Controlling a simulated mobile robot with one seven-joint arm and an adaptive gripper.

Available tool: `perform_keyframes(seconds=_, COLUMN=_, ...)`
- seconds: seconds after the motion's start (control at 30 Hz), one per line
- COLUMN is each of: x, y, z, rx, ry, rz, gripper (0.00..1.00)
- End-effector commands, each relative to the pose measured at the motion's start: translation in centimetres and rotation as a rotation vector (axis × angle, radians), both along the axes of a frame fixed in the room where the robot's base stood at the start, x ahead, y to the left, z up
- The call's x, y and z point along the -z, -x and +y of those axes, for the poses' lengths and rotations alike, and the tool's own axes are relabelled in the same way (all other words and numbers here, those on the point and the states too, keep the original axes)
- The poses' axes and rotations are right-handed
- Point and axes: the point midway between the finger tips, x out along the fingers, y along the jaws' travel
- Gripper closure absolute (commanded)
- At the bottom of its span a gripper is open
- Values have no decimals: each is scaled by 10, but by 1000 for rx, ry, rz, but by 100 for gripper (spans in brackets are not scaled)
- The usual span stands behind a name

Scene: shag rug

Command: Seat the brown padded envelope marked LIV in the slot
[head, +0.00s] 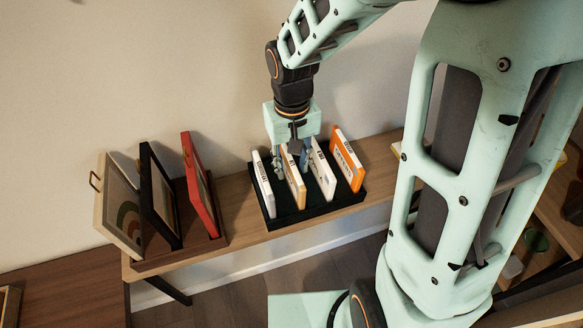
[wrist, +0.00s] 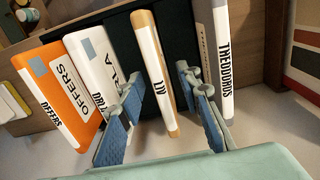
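The brown padded envelope marked LIV (head: 293,180) stands on edge in the black rack (head: 270,219), between two white items. In the wrist view, LIV (wrist: 155,75) shows a white spine with tan sides and leans slightly. My gripper (head: 292,158) is above the rack, pointing down. In the wrist view, my gripper (wrist: 163,112) is open, with one blue-padded finger on each side of LIV and a visible gap to each. The left finger covers part of the neighbouring white item's lettering.
Framed pictures (head: 160,195) lean in a wooden holder at left. The shelf (head: 240,205) between is clear.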

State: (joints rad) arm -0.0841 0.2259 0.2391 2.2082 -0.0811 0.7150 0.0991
Motion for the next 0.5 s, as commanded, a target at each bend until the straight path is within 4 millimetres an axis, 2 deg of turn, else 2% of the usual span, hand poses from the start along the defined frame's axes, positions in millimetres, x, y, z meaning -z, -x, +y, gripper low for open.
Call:
perform_keyframes(seconds=0.07, x=0, y=0, z=0, rx=0, ry=0, rz=0, gripper=69)
perform_keyframes(seconds=0.33, x=0, y=0, z=0, rx=0, ry=0, rz=0, gripper=99)
perform_keyframes(seconds=0.5, x=-1, y=0, z=0, rx=-1, ry=0, rz=0, gripper=100)
